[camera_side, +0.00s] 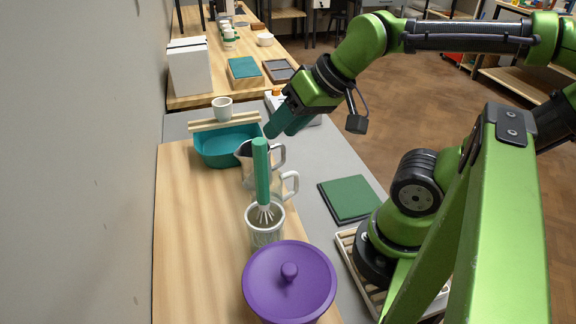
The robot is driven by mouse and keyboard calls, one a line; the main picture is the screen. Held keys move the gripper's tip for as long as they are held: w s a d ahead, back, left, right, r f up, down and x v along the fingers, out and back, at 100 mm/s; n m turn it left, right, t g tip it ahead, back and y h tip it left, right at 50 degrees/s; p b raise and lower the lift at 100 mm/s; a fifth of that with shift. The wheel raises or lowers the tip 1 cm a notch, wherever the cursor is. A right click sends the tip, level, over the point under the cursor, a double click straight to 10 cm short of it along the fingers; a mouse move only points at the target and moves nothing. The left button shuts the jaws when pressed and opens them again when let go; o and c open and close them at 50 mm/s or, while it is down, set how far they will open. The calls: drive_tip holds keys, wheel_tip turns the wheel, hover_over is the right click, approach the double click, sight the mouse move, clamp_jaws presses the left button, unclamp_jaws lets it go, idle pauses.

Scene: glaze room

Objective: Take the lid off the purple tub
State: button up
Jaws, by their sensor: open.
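The purple tub's round lid (262,293) is at the bottom of the side view, near the front of the wooden board. It has a small round purple knob (289,271) in its middle. The lid sits flat and hides most of the tub under it. My gripper (278,128) is high and farther back, above the area of the pitchers and teal basin, well apart from the lid. Its dark green fingers point down and to the left. It is open, and nothing shows between the fingers.
A whisk with a green handle (261,172) stands in a white cup (264,232) just behind the lid. Metal pitchers (255,180) with white handles and a teal basin (226,158) stand farther back. A green square pad (350,198) lies at right. A wall borders the left.

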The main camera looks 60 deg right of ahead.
drive_tip(key=shift+o, duration=1.4)
drive_tip(key=shift+r, duration=0.1)
wheel_tip(320, 180, up, 9)
drive_tip(key=g, duration=1.1)
hover_over(289, 268)
drive_tip(key=w+d, duration=0.3)
drive_tip(key=w, duration=0.3)
wheel_tip(289, 268, down, 5)
drive_tip(key=x, duration=1.6)
drive_tip(key=shift+s+f, duration=0.15)
drive_tip(key=shift+f, duration=0.2)
clamp_jaws()
drive_tip(key=shift+r, duration=0.1)
